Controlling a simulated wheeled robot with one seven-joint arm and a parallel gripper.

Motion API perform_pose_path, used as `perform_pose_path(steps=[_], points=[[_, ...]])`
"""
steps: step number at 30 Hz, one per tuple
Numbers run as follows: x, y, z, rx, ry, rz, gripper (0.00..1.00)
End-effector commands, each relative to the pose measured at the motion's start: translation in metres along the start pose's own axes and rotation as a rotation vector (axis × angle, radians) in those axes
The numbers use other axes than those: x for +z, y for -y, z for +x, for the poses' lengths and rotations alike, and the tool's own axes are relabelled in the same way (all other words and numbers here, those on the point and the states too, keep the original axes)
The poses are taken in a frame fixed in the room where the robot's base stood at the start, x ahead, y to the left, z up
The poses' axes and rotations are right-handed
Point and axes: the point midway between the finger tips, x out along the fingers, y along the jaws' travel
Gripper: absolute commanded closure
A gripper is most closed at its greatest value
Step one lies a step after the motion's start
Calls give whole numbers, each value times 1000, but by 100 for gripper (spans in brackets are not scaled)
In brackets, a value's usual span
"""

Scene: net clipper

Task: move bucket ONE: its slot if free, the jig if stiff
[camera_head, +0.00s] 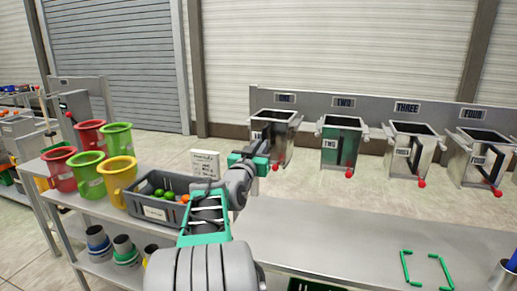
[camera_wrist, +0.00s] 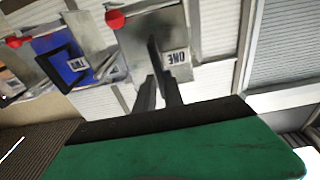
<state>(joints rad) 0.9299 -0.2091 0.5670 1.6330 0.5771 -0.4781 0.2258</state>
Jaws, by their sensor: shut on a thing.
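Bucket ONE (camera_head: 277,117), a grey metal bucket, is at the left end of the row on the rear rack, below the sign ONE (camera_head: 285,99). My arm partly covers its front. My gripper (camera_head: 262,158) is at its front. The wrist view is turned over and shows bucket ONE (camera_wrist: 195,35) with its label and a dark upright handle. The fingers of my gripper (camera_wrist: 160,92) are shut on this handle. A red ball (camera_wrist: 115,19) sits at the bucket's edge. I cannot tell whether the bucket is fully seated.
Bucket TWO (camera_head: 331,148), bucket THREE (camera_head: 404,140) and bucket FOUR (camera_head: 470,160) stand to the right. Green corner marks (camera_head: 428,253) lie on the bench (camera_head: 330,235). A grey crate (camera_head: 150,212), coloured cups (camera_head: 90,180) and a white notice (camera_head: 205,164) are left.

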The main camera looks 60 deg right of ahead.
Motion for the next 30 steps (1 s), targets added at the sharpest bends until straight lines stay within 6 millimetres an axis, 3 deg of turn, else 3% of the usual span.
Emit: perform_pose_path(steps=[18, 30], points=[[2, 1, 48, 1, -6, 1, 100], [3, 1, 59, 1, -7, 1, 100]])
